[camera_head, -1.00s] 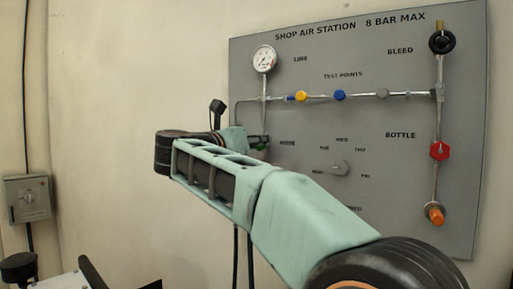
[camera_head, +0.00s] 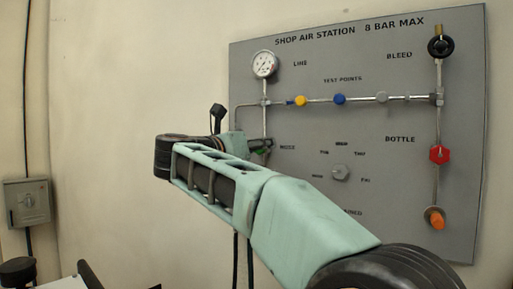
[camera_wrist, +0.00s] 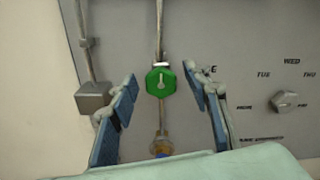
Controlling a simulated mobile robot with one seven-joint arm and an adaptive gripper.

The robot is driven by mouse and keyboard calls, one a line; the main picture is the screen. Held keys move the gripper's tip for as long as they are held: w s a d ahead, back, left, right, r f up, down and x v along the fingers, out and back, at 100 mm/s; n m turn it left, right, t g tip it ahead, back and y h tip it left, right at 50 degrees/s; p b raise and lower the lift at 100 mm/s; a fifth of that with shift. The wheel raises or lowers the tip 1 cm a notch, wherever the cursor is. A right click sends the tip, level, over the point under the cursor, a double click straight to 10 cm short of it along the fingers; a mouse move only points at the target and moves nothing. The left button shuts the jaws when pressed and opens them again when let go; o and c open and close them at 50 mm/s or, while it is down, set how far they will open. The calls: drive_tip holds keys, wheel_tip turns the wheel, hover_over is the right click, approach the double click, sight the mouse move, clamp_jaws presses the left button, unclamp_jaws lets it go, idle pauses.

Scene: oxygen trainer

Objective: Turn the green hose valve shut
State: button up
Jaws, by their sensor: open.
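The green hose valve (camera_wrist: 160,81) is a green knob with a pale pointer mark, on a vertical pipe, in the wrist view. My gripper (camera_wrist: 163,84) is open, with one blue-padded finger to the left of the valve and one to the right. Gaps show between the valve and both fingers. In the head view my gripper (camera_head: 262,148) is at the panel's left part, mostly hidden behind my arm. Only a small bit of green shows there, so the valve is largely hidden.
The grey panel (camera_head: 290,200) carries a gauge (camera_head: 264,64), a pipe with coloured test points, a red bottle valve (camera_head: 439,154), a black bleed knob (camera_head: 441,46) and a grey day dial (camera_head: 340,172). In the wrist view, a grey block (camera_wrist: 94,95) sits left of the left finger.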

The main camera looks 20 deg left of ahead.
drive_tip(key=s+a, duration=0.2)
drive_tip(key=s, duration=0.9)
drive_tip(key=shift+s, duration=0.4)
